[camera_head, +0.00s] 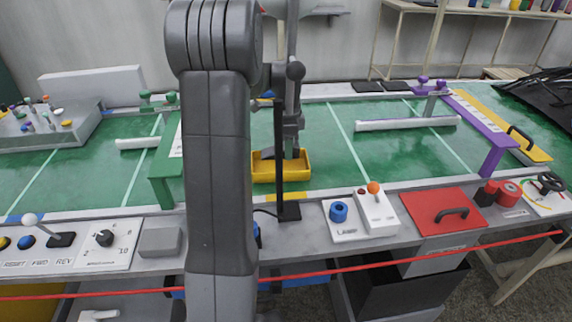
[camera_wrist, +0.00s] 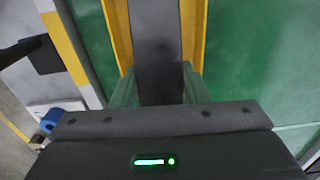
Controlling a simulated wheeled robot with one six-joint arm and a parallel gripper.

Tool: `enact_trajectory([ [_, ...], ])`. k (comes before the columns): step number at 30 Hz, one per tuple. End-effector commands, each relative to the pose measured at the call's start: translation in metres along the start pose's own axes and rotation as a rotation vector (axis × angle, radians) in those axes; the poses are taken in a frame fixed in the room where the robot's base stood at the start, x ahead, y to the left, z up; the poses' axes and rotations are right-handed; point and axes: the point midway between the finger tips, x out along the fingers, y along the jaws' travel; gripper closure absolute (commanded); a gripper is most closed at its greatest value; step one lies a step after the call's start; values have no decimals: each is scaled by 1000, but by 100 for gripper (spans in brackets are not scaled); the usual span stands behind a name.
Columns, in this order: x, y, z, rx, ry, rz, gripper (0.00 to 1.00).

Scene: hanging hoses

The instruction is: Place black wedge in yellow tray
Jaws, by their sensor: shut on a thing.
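The yellow tray (camera_head: 280,176) stands on the green surface near its front edge, behind the thin black post. Its yellow side walls also show in the wrist view (camera_wrist: 194,30). The black wedge (camera_wrist: 156,45) is a long dark strip between these walls in the wrist view. My gripper (camera_wrist: 159,88) has its pale green fingers on either side of the wedge and is shut on it. In the head view my gripper (camera_head: 291,150) reaches down over the tray. I cannot tell whether the wedge touches the tray floor.
A thin black post (camera_head: 280,150) rises just in front of the tray. A red rope (camera_head: 400,262) crosses the front. A green bracket (camera_head: 166,160) and a purple bracket (camera_head: 490,135) stand left and right.

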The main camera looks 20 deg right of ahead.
Motion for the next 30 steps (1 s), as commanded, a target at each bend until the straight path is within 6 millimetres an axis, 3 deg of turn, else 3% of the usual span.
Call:
enact_trajectory([
  [5, 15, 0, 0, 0, 0, 0, 84],
  [12, 52, 0, 0, 0, 0, 1, 84],
  [23, 56, 0, 0, 0, 0, -1, 84],
  [24, 57, 0, 0, 0, 0, -1, 57],
  [27, 56, 0, 0, 0, 0, -1, 38],
  [30, 56, 0, 0, 0, 0, -1, 38],
])
